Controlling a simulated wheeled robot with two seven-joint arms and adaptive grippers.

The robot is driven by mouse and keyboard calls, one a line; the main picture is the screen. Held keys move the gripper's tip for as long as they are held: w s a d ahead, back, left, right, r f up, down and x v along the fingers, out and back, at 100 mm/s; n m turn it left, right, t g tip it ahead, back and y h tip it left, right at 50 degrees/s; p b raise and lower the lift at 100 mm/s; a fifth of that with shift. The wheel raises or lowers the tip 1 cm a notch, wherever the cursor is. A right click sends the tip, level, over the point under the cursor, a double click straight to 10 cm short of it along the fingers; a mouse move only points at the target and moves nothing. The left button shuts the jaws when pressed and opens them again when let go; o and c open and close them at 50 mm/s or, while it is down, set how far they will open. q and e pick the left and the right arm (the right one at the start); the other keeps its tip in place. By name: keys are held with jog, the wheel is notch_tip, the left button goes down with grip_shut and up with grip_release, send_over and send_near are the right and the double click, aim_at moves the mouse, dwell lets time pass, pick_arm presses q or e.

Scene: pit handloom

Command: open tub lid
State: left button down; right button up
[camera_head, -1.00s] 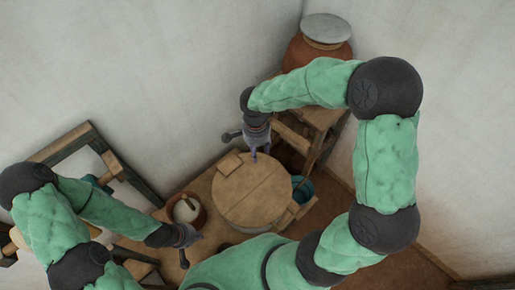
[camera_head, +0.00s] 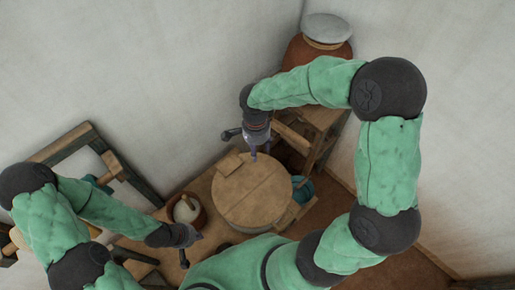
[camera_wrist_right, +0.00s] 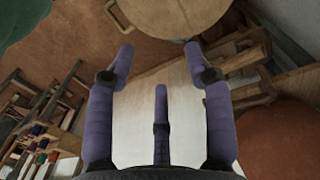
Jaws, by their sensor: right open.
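I cannot tell whether a fingertip touches the lid. In the right wrist view the fingers (camera_wrist_right: 159,60) are apart, and part of the lid (camera_wrist_right: 175,12) shows at the top, beyond the fingertips. My left gripper (camera_head: 188,243) is left of the lid, near the bench; its fingers are too small to read.
A brown bowl with pale contents (camera_head: 187,209) stands left of the lid. A teal bucket (camera_head: 303,187) is at its right. A large clay pot (camera_head: 308,52) with a grey cover stands on a wooden stand behind. A wooden frame (camera_head: 70,150) leans at the left wall.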

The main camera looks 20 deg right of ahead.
notch_tip(320, 180, up, 11)
jog(key=shift+w, duration=0.25)
jog(key=shift+a+r, duration=0.1)
